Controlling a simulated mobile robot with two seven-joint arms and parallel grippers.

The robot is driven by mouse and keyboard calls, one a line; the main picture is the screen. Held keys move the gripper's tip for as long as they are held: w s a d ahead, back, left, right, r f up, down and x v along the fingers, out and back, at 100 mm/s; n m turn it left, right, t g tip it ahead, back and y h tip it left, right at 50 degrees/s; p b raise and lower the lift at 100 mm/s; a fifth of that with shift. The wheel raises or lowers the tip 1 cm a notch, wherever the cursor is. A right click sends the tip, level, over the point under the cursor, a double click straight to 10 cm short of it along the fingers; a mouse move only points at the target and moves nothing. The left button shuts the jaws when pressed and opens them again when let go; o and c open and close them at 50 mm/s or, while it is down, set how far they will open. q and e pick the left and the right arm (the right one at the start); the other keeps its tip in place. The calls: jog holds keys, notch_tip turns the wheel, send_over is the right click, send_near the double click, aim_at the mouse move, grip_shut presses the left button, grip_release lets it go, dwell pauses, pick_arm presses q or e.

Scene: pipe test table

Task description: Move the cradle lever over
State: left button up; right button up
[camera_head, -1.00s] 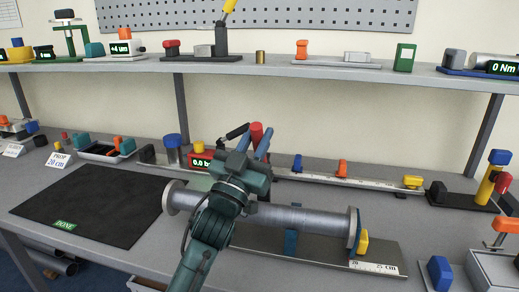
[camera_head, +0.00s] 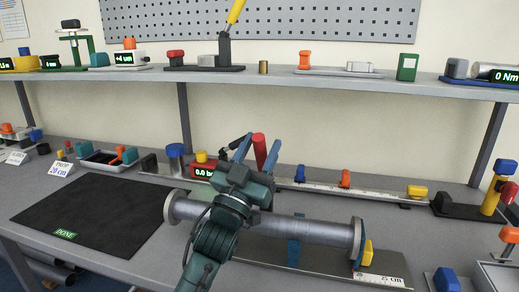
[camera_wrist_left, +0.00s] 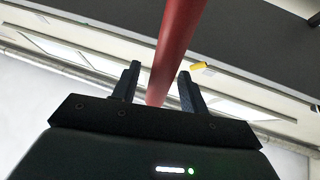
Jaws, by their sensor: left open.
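The lever is a red rod (camera_head: 259,146) that rises behind the grey flanged pipe (camera_head: 300,227) in the head view. The pipe lies level across blue supports (camera_head: 293,251) on a grey base. My left gripper (camera_head: 256,149) is above and behind the pipe, with one blue finger on each side of the rod. In the left wrist view the red rod (camera_wrist_left: 174,50) runs between the two open fingers, with a gap visible on its left and right. The foot of the lever is hidden behind my gripper. My right gripper is not in view.
A red gauge box reading 0.0 (camera_head: 203,171) stands just left of my gripper, with a black handle (camera_head: 234,143) close by. A rail (camera_head: 330,187) with small coloured blocks runs behind the pipe.

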pick_arm(q)
jog(key=b+v, duration=0.1)
jog(key=v, duration=1.2)
jog(key=shift+s, duration=0.1)
jog(key=shift+c, duration=0.4)
